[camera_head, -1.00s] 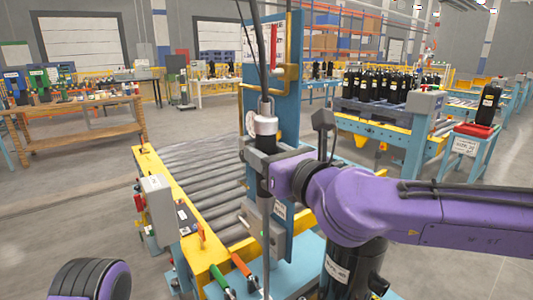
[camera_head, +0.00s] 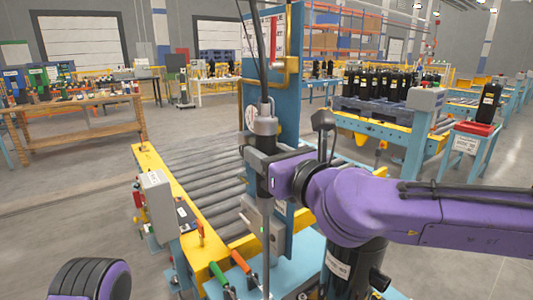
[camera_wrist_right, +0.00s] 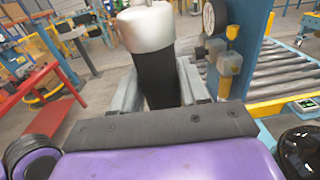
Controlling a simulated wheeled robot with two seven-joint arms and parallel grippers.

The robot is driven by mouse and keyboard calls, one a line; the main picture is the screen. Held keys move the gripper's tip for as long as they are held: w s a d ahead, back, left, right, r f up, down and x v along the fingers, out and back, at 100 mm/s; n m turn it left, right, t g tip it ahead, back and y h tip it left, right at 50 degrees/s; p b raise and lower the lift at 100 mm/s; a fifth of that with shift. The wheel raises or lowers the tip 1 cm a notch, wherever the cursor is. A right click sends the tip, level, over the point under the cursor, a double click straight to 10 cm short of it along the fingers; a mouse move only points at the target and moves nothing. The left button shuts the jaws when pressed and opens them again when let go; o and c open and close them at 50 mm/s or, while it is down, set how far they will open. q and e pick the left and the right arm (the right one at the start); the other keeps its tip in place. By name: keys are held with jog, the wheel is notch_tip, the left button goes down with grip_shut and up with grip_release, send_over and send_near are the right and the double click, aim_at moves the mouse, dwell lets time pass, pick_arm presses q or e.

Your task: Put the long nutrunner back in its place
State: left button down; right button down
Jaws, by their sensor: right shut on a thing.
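The long nutrunner (camera_head: 264,126) hangs upright on a cable, with a silver collar, a dark body and a thin shaft running down. My right gripper (camera_head: 261,165) is shut around its dark body below the collar. In the right wrist view the nutrunner's dark body (camera_wrist_right: 160,72) stands between the grey jaws. A grey block (camera_head: 264,216) with a small green light sits at the tool's lower part, in front of the blue post (camera_head: 288,125). I cannot tell whether the tool is seated in it. My left gripper is out of view.
A roller conveyor (camera_head: 200,165) with yellow side rails lies left of the post. A grey control box (camera_head: 157,190) and green- and orange-handled tools (camera_head: 241,262) are at the near side. A black compressor (camera_head: 345,268) stands below my right arm.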

jog(key=shift+f+b, duration=1.6)
jog(key=shift+b, duration=0.1)
dwell(0.5)
jog(key=shift+c, duration=2.4)
grip_release()
jog(key=shift+s+f, duration=0.1)
jog(key=shift+f, duration=0.15)
jog(key=v, duration=1)
jog(key=shift+s+b, duration=0.25)
jog(key=shift+b, duration=0.15)
jog(key=shift+d+r, duration=0.1)
